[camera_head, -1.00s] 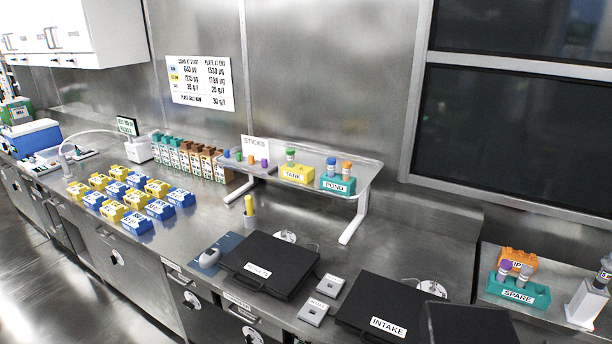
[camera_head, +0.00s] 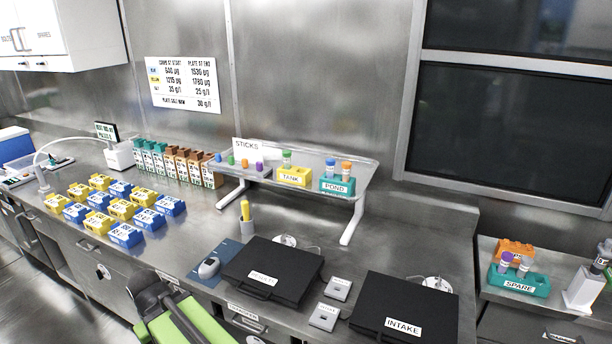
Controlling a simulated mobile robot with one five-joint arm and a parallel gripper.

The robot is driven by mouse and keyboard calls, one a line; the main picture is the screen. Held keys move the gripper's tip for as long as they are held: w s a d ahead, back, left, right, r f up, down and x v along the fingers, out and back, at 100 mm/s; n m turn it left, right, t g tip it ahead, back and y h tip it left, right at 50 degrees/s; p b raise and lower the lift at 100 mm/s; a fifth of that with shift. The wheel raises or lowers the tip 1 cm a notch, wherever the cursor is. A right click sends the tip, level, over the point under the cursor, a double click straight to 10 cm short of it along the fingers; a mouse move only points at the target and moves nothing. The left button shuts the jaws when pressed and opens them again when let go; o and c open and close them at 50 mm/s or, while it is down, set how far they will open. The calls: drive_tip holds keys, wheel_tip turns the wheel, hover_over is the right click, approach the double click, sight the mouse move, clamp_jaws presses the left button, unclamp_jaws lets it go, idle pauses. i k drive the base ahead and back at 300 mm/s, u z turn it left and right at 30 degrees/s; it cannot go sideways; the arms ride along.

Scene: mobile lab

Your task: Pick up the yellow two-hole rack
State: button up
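The yellow two-hole rack (camera_head: 294,177), labelled TANK, stands on the raised clear shelf (camera_head: 262,184) at the back of the bench. A green-capped tube (camera_head: 287,158) stands upright in it; its other hole cannot be made out. The teal POND rack (camera_head: 337,186) stands to its right, with a blue-capped and an orange-capped tube. A green and black part of my arm shows at the bottom edge, well below and in front of the shelf. My gripper's fingertips cannot be seen.
The STICKS holder (camera_head: 243,167) stands left of the yellow rack. Black cases (camera_head: 272,268) (camera_head: 405,306) lie in front of the shelf, beside a yellow stick in a cup (camera_head: 247,222). Blue and yellow boxes (camera_head: 126,235) fill the left bench. The SPARE rack (camera_head: 519,282) is far right.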

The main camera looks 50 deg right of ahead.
sight(297, 175)
drive_tip(key=z, duration=0.05)
drive_tip(key=i, duration=1)
drive_tip(key=u, duration=0.05)
